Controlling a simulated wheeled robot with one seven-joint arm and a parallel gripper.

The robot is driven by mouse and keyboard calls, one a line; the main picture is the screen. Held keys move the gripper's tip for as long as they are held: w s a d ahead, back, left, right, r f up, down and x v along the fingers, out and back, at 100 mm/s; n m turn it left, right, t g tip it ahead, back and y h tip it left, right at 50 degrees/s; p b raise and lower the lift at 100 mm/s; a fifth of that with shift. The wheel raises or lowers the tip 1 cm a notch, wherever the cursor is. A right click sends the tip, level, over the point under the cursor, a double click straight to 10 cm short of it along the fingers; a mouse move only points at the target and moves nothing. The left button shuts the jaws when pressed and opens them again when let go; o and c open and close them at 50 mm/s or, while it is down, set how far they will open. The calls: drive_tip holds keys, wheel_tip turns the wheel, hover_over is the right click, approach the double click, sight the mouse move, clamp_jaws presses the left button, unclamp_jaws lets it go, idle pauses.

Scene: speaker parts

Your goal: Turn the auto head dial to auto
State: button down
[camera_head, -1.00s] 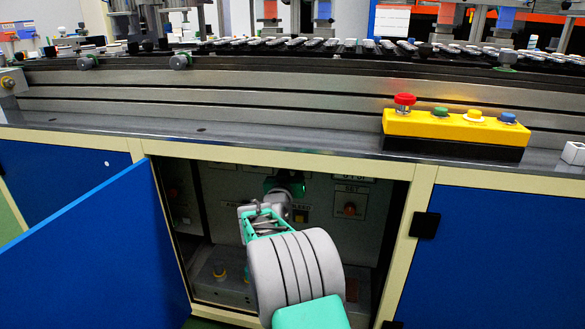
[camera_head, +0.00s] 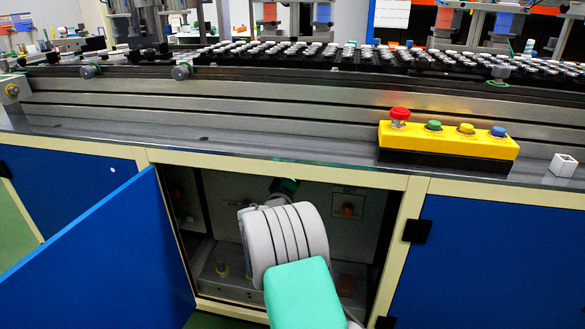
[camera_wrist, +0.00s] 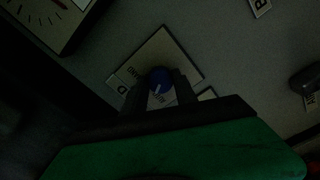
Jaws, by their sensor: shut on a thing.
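The plate carries small lettering, partly hidden and hard to read in the dim light. My gripper (camera_wrist: 159,84) is shut on the dial, with one dark finger on each side of it. The white pointer line shows between the fingers. In the head view my arm reaches into the open cabinet and hides the dial and the fingertips.
The blue cabinet door (camera_head: 100,262) stands open at the left. Cream frame posts (camera_head: 398,250) bound the opening. Inside, the panel has another control (camera_head: 347,210) to the right of my arm. Above, a yellow button box (camera_head: 447,142) sits on the bench edge.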

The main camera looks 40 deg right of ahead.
drive_tip(key=shift+w+a+r+n+p, duration=0.1)
drive_tip(key=shift+n+p, duration=0.45)
drive_tip(key=shift+n, duration=0.25)
drive_tip(key=shift+w+r+n+p, duration=0.1)
drive_tip(key=shift+n+p, duration=0.4)
drive_tip(key=shift+n, duration=0.3)
drive_tip(key=c, duration=1.3)
unclamp_jaws()
drive_tip(key=o, duration=0.3)
drive_tip(key=shift+s+f, duration=0.15)
drive_tip(key=shift+o, duration=0.2)
drive_tip(key=p+v, duration=0.1)
drive_tip(key=v, duration=0.6)
drive_tip(key=shift+s+a, duration=0.2)
drive_tip(key=shift+a, duration=0.05)
